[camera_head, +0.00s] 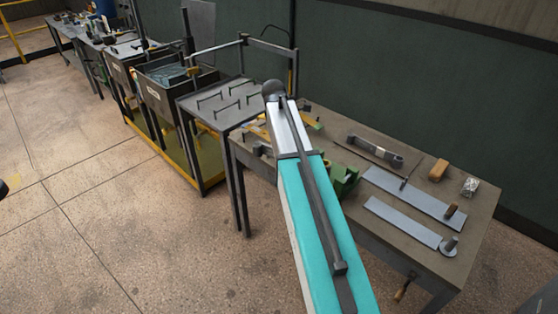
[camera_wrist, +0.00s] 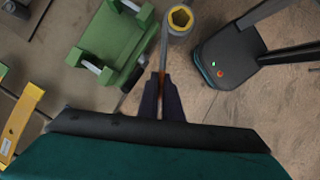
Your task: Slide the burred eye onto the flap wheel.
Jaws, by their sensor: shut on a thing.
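In the wrist view my gripper (camera_wrist: 162,84) is shut on a narrow grey bar, seen edge-on, that runs away from the fingers. At its far end is a round grey eye (camera_wrist: 168,27) with a yellow inner ring and a dark centre. The eye is held beyond the fingertips, with the floor behind it. I cannot make out burrs on it. I cannot pick out the flap wheel with certainty in either view. My arm hides the gripper in the head view.
A green fixture (camera_wrist: 118,45) with silver pins lies just left of the bar; it also shows in the head view (camera_head: 345,178). The workbench (camera_head: 478,222) carries flat grey plates (camera_head: 402,222), a dark eyed part (camera_head: 375,150) and a tan block (camera_head: 438,170). A rack table (camera_head: 215,100) stands to the left.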

